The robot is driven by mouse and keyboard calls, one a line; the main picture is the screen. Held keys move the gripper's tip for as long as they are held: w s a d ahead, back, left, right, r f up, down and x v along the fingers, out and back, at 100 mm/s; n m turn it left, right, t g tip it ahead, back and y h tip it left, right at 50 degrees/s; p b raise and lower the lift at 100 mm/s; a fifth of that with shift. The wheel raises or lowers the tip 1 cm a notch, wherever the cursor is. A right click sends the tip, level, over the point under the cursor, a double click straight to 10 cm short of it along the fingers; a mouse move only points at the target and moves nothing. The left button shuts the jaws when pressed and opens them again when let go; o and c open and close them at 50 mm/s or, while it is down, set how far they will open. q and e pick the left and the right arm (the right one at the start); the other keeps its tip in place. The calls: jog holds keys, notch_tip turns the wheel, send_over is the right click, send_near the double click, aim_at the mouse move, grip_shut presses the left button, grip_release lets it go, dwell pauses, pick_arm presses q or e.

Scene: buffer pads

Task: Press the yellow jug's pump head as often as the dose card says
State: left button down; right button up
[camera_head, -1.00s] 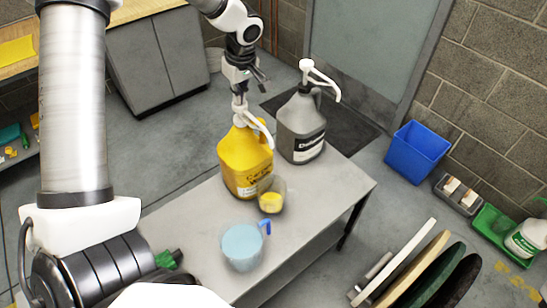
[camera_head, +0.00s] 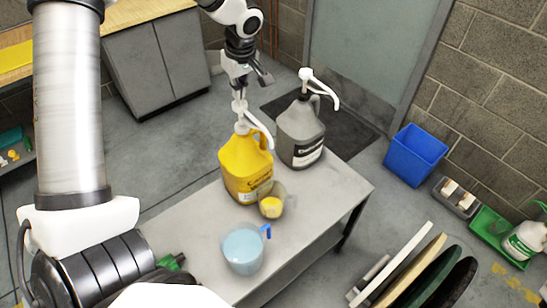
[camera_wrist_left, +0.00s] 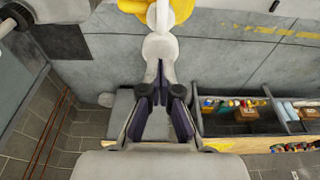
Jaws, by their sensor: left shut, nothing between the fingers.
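The yellow jug (camera_head: 243,170) stands upright on the grey bench. Its white pump head (camera_head: 240,106) is on top, with a spout curving down to the right; the pump head also shows in the wrist view (camera_wrist_left: 160,47). My left gripper (camera_head: 240,92) is shut and empty, pointing down just above the pump head. Its fingertips (camera_wrist_left: 161,72) overlap the pump head's near edge in the wrist view; I cannot tell whether they touch it. A clear cup (camera_head: 271,199) with yellow liquid stands beside the jug. I make out no dose card. My right gripper is not in view.
A grey jug (camera_head: 301,134) with a white pump stands behind, to the right of the yellow one. A measuring jug (camera_head: 244,249) with a blue handle stands on the front of the bench (camera_head: 316,204). A blue bin (camera_head: 416,153) is on the floor at right.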

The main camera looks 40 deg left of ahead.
pick_arm(q)
notch_tip(320, 180, up, 5)
jog(key=p, duration=0.3)
jog(key=shift+r, duration=0.1)
dwell(0.3)
